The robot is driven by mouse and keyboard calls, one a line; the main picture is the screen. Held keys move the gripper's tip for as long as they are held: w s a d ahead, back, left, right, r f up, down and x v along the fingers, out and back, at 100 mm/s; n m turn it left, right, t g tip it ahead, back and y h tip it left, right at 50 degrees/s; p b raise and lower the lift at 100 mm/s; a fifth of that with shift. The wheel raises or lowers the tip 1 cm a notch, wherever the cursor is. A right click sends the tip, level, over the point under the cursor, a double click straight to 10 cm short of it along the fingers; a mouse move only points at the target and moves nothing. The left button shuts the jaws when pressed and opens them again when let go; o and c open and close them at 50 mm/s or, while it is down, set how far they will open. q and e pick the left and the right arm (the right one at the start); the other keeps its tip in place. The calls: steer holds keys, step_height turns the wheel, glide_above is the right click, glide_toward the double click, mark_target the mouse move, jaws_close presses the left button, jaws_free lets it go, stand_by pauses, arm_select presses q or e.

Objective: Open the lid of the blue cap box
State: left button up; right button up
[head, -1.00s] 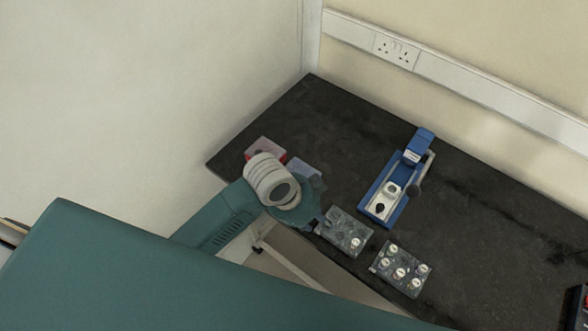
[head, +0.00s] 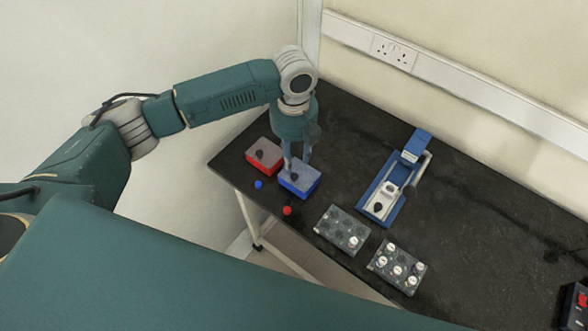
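The blue cap box (head: 301,190) stands on the black bench near its left end, with a greyish lid on top and a dark knob (head: 295,177) on the lid. The lid looks closed. My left gripper (head: 297,165) points down from behind the box. Its two fingers look apart, with a gap between them, and their tips are at or just above the back of the lid. I cannot tell whether they touch the lid. My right gripper is not in view.
A red box (head: 264,154) with a similar knobbed lid stands left of the blue box. A blue cap (head: 258,184) and a red cap (head: 287,210) lie in front. Two vial racks (head: 343,230) (head: 397,267) and a blue device (head: 383,203) stand to the right.

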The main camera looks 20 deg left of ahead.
mark_target(294, 175)
arm_select(q)
step_height(294, 175, down, 8)
steer(key=shift+r+p, duration=0.2)
steer(key=shift+p, duration=0.55)
jaws_close()
